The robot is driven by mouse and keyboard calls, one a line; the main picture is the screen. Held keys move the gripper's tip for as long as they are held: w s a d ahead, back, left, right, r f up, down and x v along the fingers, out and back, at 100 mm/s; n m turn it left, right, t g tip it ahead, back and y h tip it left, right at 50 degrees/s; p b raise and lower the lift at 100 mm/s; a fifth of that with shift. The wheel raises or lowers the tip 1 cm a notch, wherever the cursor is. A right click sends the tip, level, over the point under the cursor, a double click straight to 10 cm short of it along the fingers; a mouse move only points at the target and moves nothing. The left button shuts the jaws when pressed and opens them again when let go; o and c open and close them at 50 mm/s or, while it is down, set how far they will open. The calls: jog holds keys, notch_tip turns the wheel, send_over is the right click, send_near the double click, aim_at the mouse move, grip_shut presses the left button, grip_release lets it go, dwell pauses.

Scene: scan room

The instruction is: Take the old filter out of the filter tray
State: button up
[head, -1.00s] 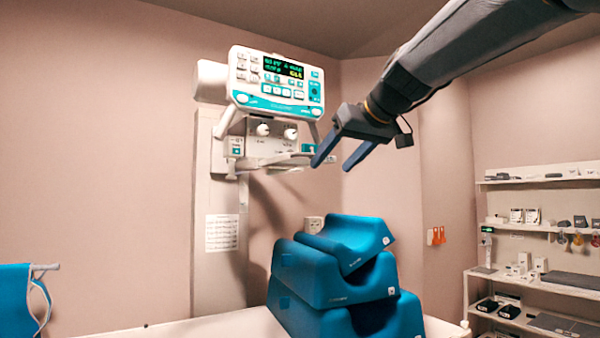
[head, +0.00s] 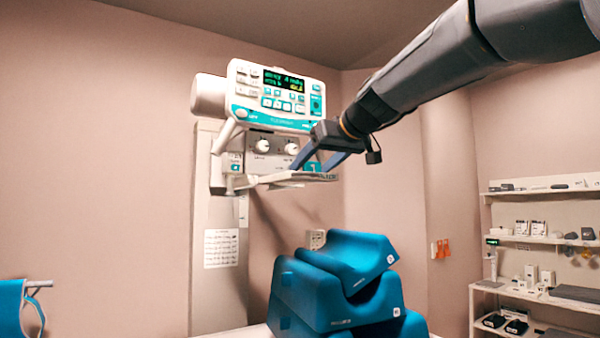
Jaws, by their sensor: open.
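The filter tray (head: 268,182) is a thin pale shelf under the X-ray tube head (head: 275,96), which has a teal and white control panel. The old filter cannot be clearly told apart on the tray; a teal tab (head: 312,167) shows at the tray's right side. My gripper (head: 304,170) is open, its two dark blue fingers pointing down and left at the right end of the tray.
Blue foam cushions (head: 345,287) are stacked on the table below the tube head. A wall column (head: 218,270) stands behind at left. Shelves (head: 540,240) with small items are at the right. Open air lies between tray and cushions.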

jog(key=shift+w+a+f, duration=0.15)
jog(key=shift+w+a, duration=0.05)
jog(key=shift+a, duration=0.05)
jog(key=c, duration=1.2)
jog(key=shift+o, duration=0.2)
jog(key=shift+d, duration=0.1)
